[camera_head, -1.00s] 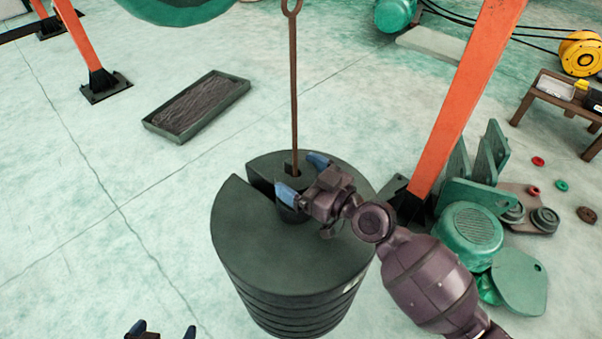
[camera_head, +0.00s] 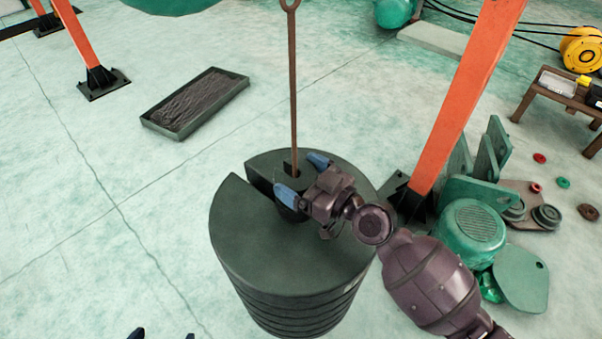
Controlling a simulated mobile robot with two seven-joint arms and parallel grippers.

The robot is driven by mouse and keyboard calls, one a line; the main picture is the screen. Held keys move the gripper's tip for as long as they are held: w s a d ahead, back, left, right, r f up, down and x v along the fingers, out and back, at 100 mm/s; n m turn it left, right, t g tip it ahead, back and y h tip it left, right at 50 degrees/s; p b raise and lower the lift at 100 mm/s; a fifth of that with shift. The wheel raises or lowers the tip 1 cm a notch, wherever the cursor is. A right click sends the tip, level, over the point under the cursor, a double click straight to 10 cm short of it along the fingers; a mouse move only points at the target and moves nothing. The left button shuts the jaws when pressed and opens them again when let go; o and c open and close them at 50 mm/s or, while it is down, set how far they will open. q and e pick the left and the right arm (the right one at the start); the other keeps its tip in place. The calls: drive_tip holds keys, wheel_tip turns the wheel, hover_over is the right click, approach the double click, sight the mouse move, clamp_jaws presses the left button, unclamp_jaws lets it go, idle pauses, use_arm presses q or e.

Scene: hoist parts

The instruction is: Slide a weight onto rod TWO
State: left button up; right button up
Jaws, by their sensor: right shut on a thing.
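A stack of round, dark green slotted weights (camera_head: 290,265) stands on the floor in the middle. A brown rod (camera_head: 293,90) with a ring at its top rises from the slot near the stack's centre. No label on the rod is readable. My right gripper (camera_head: 303,178) is over the top weight, its blue fingers on either side of a dark knob-like part (camera_head: 289,211) beside the rod, and shut on it. The knob is partly hidden by the fingers. My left gripper (camera_head: 162,335) shows only its two fingertips, spread apart, at the bottom edge.
An orange leg (camera_head: 460,105) with a dark foot stands right of the stack. A green motor (camera_head: 470,233) and plates lie beside it. A dark tray (camera_head: 195,103) lies at the upper left.

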drive_tip(key=shift+a+f, duration=0.1)
drive_tip(key=shift+f, duration=0.4)
idle(0.5)
drive_tip(key=shift+s+f+b, duration=0.1)
drive_tip(key=shift+f+b, duration=0.1)
drive_tip(key=shift+b, duration=0.1)
drive_tip(key=o, duration=1.5)
drive_tip(key=shift+f, duration=0.3)
drive_tip(key=v, duration=0.3)
drive_tip(key=r+b+v, duration=0.1)
drive_tip(key=v, duration=0.7)
drive_tip(key=shift+r, duration=0.3)
drive_tip(key=shift+r, duration=0.1)
